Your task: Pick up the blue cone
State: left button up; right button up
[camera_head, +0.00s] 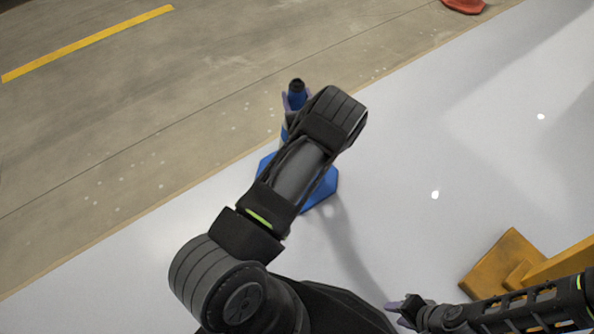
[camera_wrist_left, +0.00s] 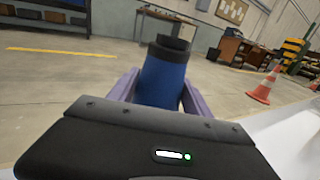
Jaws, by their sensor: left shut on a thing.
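The blue cone (camera_head: 327,190) stands on the white floor in the head view, close to the edge with the concrete. My left arm hides much of its middle. Its black-rimmed top (camera_head: 297,86) shows beyond my left gripper (camera_head: 295,103). In the left wrist view the upper part of the cone (camera_wrist_left: 162,80) is between the two purple fingers of my left gripper (camera_wrist_left: 160,92), which is shut on it. My right gripper (camera_head: 403,307) is low in the head view, apart from the cone. Its finger opening is too small to judge.
An orange cone (camera_wrist_left: 265,86) stands on the floor at the right in the left wrist view. A yellow structure (camera_head: 520,262) stands at the lower right in the head view, near my right arm. The white floor between is clear.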

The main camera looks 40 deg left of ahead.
pick_arm(q)
grip_shut()
jog(key=shift+r, duration=0.15)
jog(key=shift+w+r+p, duration=0.1)
jog(key=shift+r+p, duration=0.2)
jog(key=shift+r, duration=0.35)
notch_tip(320, 180, up, 9)
jog(key=p, duration=0.2)
jog(key=shift+f+p, duration=0.15)
jog(key=shift+p, duration=0.15)
